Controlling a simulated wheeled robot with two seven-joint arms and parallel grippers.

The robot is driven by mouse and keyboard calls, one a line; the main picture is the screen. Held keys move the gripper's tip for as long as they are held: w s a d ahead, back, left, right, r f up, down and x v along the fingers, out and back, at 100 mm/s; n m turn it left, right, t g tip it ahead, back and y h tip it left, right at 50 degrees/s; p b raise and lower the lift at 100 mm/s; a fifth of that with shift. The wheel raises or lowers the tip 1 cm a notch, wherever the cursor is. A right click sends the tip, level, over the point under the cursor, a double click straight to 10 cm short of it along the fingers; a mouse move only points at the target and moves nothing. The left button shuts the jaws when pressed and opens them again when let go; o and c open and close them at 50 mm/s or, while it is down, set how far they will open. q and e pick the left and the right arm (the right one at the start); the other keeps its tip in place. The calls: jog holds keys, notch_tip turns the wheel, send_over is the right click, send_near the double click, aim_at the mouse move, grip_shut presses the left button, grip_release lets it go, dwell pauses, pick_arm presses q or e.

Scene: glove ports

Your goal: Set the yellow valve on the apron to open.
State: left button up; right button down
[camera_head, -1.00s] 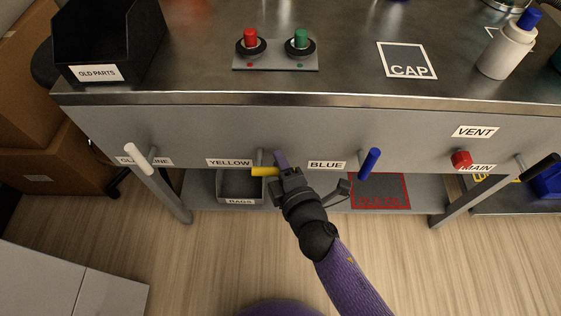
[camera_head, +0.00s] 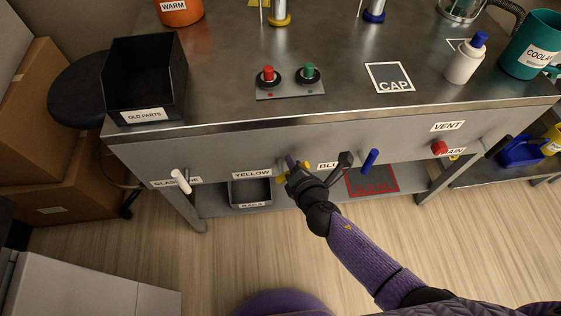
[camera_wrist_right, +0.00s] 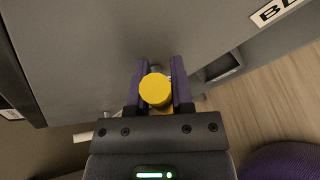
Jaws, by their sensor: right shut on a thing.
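The yellow valve's handle (camera_head: 281,179) is on the apron (camera_head: 225,150), to the right of the YELLOW label (camera_head: 251,174). Most of it is hidden by my right gripper (camera_head: 290,164) in the head view. In the right wrist view the round yellow end of the handle (camera_wrist_right: 155,90) sits between the purple fingers of the right gripper (camera_wrist_right: 160,72), which is shut on it. The handle's exact angle is hard to tell. My left gripper is not in view.
A white handle (camera_head: 180,181) stands to the left on the apron and a blue handle (camera_head: 369,161) to the right. A red knob (camera_head: 439,148) is farther right. A grey bin (camera_head: 250,192) lies on the shelf below. Red and green buttons are on the bench top.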

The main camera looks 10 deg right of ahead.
aim_at(284, 153)
jog(key=a+n+h+p, duration=0.1)
jog(key=r+n+h+p, duration=0.1)
jog(key=n+h, duration=0.1)
jog(key=shift+a+r, duration=0.2)
jog(key=shift+a, duration=0.15)
jog(key=shift+a+n+h+p, duration=0.15)
jog(key=shift+a+n+h, duration=0.15)
jog(key=shift+n, duration=0.25)
jog(key=shift+a+n+h+p, duration=0.15)
jog(key=shift+n+h, duration=0.15)
jog(key=shift+n, duration=0.25)
jog(key=shift+a+n+h, duration=0.15)
jog(key=shift+n+h, duration=0.15)
jog(key=shift+h, duration=0.1)
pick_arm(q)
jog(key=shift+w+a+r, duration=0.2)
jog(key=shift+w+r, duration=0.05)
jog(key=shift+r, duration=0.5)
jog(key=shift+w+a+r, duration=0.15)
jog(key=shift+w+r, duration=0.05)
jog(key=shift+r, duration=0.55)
